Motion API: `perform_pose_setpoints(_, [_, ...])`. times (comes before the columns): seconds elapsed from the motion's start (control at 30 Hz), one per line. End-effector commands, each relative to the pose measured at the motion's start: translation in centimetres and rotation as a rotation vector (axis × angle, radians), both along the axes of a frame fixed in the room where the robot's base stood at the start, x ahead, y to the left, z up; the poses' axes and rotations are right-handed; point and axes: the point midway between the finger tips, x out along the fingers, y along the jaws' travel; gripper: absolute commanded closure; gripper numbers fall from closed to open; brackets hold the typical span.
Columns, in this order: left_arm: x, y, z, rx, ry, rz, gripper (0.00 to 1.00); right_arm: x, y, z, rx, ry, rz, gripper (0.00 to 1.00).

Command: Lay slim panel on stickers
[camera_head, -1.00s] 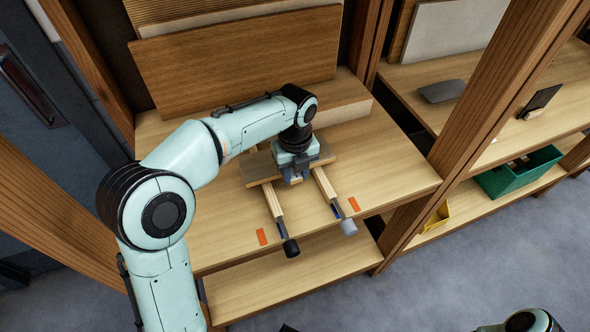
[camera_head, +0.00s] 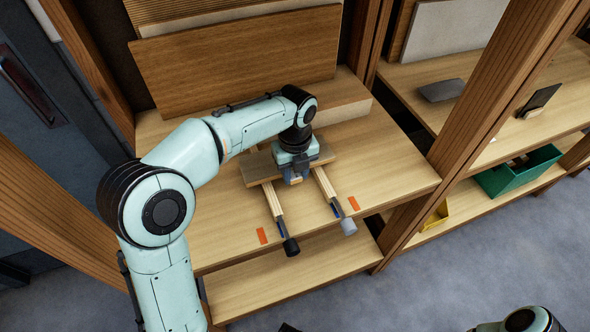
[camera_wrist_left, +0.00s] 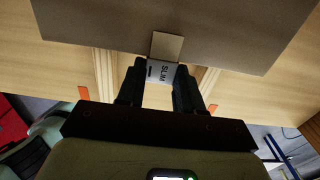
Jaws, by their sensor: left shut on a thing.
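The slim panel (camera_head: 262,167) is a flat brown board lying level across two pale wooden stickers, the left one (camera_head: 272,200) and the right one (camera_head: 325,184). Whether it touches them or hovers just above, I cannot tell. My left gripper (camera_head: 294,177) is over the panel's front edge. In the left wrist view, the gripper (camera_wrist_left: 160,76) is shut on a pale tab marked SLIM at the edge of the panel (camera_wrist_left: 190,25). The stickers (camera_wrist_left: 104,75) run out from under that edge. My right gripper is not in view.
Orange marks (camera_head: 262,236) lie on the shelf (camera_head: 395,180) outside the stickers. Dark and grey round-ended handles (camera_head: 291,246) stick out past its front edge. Large boards (camera_head: 235,60) lean at the back. A wooden post (camera_head: 470,140) stands to the right, with a green bin (camera_head: 520,172) beyond.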

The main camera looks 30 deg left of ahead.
Motion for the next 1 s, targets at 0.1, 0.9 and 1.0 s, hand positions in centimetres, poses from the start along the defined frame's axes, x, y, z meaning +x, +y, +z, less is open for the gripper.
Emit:
perform_pose_setpoints(0.1, [0.0,0.0,0.0,0.0,0.0,0.0,1.0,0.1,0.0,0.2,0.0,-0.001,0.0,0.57])
perform_pose_setpoints(0.9, [0.1,0.0,3.4,0.0,-0.005,0.0,0.35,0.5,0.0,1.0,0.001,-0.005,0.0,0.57])
perform_pose_setpoints(1.0, [0.1,0.0,5.8,-0.001,-0.006,0.0,0.35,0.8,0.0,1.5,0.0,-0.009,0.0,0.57])
